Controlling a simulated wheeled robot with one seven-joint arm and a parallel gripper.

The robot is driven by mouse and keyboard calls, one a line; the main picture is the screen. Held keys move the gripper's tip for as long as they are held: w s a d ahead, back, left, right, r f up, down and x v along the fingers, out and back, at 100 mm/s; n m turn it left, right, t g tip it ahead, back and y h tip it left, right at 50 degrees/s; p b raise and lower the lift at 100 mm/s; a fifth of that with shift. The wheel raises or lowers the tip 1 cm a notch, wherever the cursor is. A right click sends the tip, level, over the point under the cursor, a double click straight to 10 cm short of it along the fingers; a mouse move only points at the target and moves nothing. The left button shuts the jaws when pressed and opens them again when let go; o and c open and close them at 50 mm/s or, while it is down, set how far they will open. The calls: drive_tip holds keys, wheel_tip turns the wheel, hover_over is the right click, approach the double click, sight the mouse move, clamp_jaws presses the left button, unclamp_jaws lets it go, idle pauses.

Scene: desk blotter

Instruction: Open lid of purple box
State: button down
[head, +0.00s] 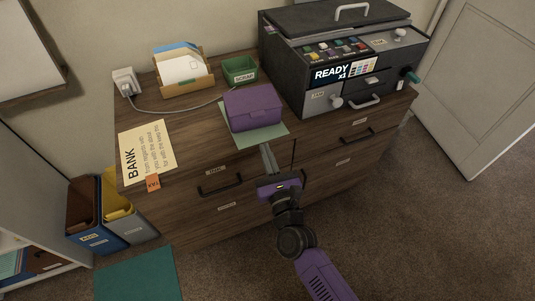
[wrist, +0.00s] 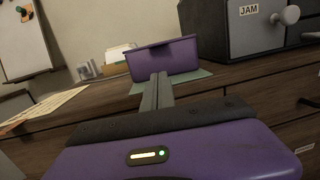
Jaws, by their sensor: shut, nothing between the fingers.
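The purple box (head: 253,108) sits on a green mat (head: 262,137) near the front edge of the wooden cabinet top, and its lid looks closed in the head view. It also shows in the wrist view (wrist: 163,62), straight ahead of my gripper, with its front wall and a rim along the top. My gripper (head: 266,148) is shut and empty, its fingers pointing at the box from the front. In the wrist view the fingertips (wrist: 157,77) overlap the lower part of the box's front. I cannot tell whether they touch it.
A dark machine (head: 345,60) with a "READY" display stands close to the box's right. A small green bin (head: 240,70) and a letter tray (head: 184,85) stand behind it. A "BANK" sheet (head: 147,153) lies at the left, and a cable (head: 180,111) runs between.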

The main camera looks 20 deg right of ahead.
drive_tip(key=w, duration=0.4)
drive_tip(key=w+r, duration=0.1)
drive_tip(key=w, duration=0.1)
drive_tip(key=shift+w+d+r, duration=0.1)
drive_tip(key=shift+w+d, duration=0.3)
wheel_tip(320, 180, up, 2)
drive_tip(key=p, duration=0.2)
drive_tip(key=shift+s+r+p, duration=0.1)
drive_tip(key=shift+r+p, duration=0.15)
drive_tip(key=shift+p, duration=0.05)
drive_tip(key=shift+r+p, duration=0.45)
drive_tip(key=shift+r, duration=0.1)
